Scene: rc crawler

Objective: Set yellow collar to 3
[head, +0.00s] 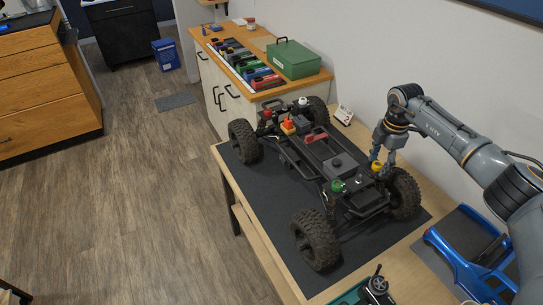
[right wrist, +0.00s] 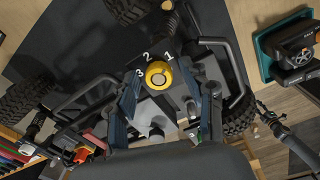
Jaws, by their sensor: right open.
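The yellow collar (head: 377,167) sits on the near right corner of the black RC crawler (head: 322,155), by the wheel. In the right wrist view the yellow collar (right wrist: 159,74) shows from above as a round knob with a pale centre. White numerals 3, 2 and 1 (right wrist: 148,57) curve around it from left to right. My right gripper (head: 381,154) is over the collar. In the right wrist view its open fingers (right wrist: 160,80) stand on either side of the collar, apart from it. Which numeral the collar points to cannot be told. A grey arm, likely my left gripper (right wrist: 268,112), shows small at right.
A green collar (head: 338,185) and red and orange parts (head: 288,127) are on the crawler. The crawler stands on a dark mat (head: 262,190). A blue body shell (head: 465,245) lies at right, a transmitter (head: 377,284) at the front. A green box (head: 293,59) stands on the cabinet behind.

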